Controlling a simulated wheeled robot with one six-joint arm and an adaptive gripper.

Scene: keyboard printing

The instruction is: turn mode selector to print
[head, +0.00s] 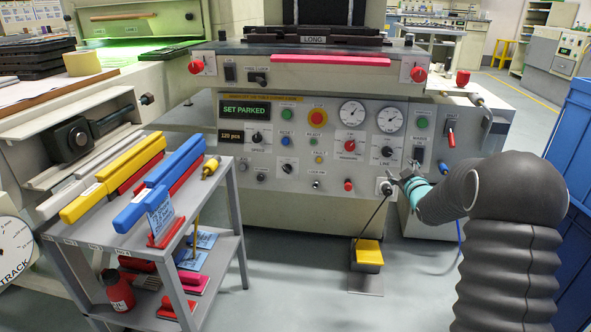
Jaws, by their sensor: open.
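The grey press panel (275,184) faces me and carries several black knobs, buttons and two gauges. The mode selector's label is too small to read, so I cannot tell which knob it is or where it points. Black knobs show at the lower middle (287,168), at the upper left of the panel (257,136) and below the right gauge (387,152). A small pale plate with a dark knob (385,187) sits low on the right. My gripper (398,180) is open beside this plate, in front of the panel's lower right; whether it touches anything is unclear.
A grey cart (237,200) with blue, yellow and red squeegees stands at the left. A yellow foot pedal (368,252) with a black cable is on the floor below the panel. Blue crates (575,140) stand at the right. The floor between cart and pedal is clear.

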